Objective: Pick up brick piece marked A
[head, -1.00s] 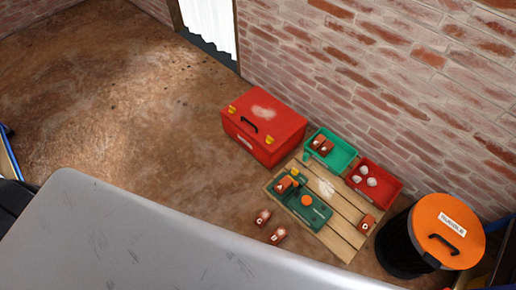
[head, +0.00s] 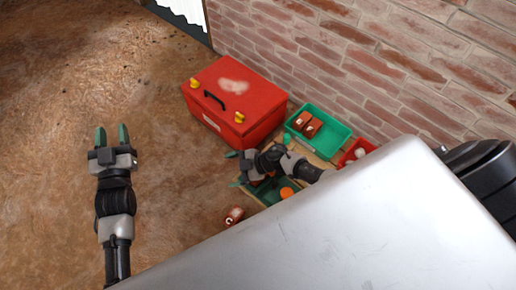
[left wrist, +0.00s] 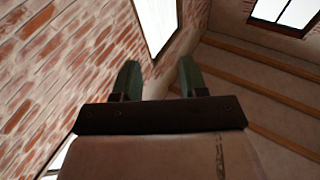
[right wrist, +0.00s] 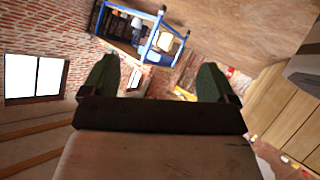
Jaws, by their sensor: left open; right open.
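My left gripper (head: 111,131) is open and empty over bare floor at the left of the head view, fingers pointing up the picture. My right gripper (head: 232,169) is open, its fingers pointing left, in front of the green device (head: 268,194) with an orange disc (head: 287,193). It hides most of that device and any brick on it. No letter A is readable now. A red-brown brick (head: 234,215) with a white mark like C lies on the floor below the right gripper. Two bricks (head: 308,125) sit in the green bin (head: 335,132); their marks are unreadable.
A closed red toolbox (head: 235,100) stands by the brick wall, left of the green bin. A red bin (head: 352,151) with white lumps is partly hidden by my grey body. The floor on the left is clear. The wrist views show mainly walls, windows and a distant blue shelf (right wrist: 150,22).

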